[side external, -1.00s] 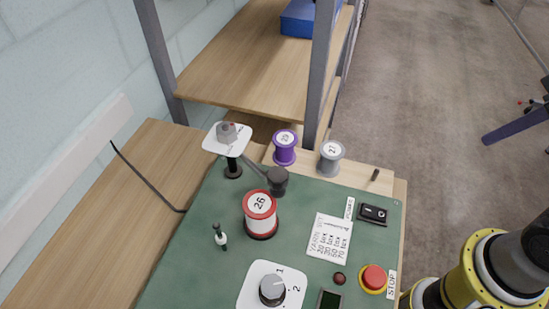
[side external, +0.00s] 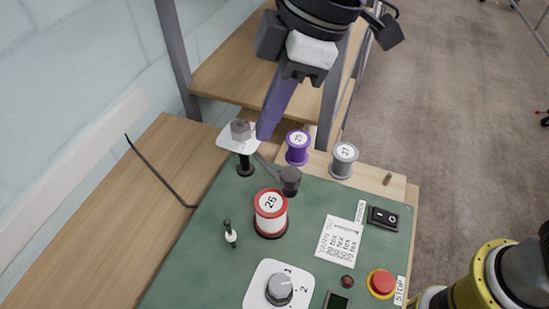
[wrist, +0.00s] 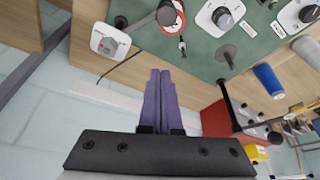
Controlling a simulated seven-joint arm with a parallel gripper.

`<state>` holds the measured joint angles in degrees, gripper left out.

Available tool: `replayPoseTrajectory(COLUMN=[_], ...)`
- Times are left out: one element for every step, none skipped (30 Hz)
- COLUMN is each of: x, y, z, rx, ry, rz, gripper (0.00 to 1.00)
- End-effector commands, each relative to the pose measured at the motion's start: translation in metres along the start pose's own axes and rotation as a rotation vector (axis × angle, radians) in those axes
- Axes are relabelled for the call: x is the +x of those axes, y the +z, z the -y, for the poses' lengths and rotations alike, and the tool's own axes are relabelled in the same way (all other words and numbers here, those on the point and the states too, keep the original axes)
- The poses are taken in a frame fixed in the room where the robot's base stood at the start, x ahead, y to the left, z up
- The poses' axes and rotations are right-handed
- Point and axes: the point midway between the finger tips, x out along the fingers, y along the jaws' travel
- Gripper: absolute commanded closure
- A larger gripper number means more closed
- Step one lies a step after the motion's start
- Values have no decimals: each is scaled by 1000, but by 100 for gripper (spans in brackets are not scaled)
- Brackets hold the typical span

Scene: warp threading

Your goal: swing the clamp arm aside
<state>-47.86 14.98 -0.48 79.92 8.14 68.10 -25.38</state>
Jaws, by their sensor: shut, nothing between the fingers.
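The clamp arm (side external: 267,164) is a thin grey bar running from a dark post (side external: 245,166) to a dark round pad (side external: 290,181). The pad is just behind the red-and-white spool 26 (side external: 270,213); I cannot tell whether they touch.
A purple spool (side external: 297,148) and a grey spool (side external: 343,160) stand right of the clamp. A small dark-tipped peg (side external: 230,233), a dial (side external: 279,287) and a red stop button (side external: 381,283) are on the green board. Wooden shelves (side external: 240,75) rise behind.

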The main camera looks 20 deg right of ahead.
Motion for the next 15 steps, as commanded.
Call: replayPoseTrajectory(x=[1,3,5,8,12,17,22,27,34,40,46,54,60,66,74], y=[-1,-1,-1,-1,-1,-1,0,0,0,0,0,0,0,0,0], z=[4,4,5,5,4,4,4,5,5,4,5,5,4,4,4], rx=[-7,-9,-9,-8,-8,-7,-7,-7,-7,-7,-7,-7,-7,-7,-7], ry=[-2,-3,-4,-4,-4,-4,-4,-4,-4,-4,-5,-4,-4,-4,-4], rz=[-1,0,1,1,1,2,3,3,3,3,4,4,3,4,4], gripper=[100,100,100,100,100,100,100,100,100,100,100,100,100,100,100])
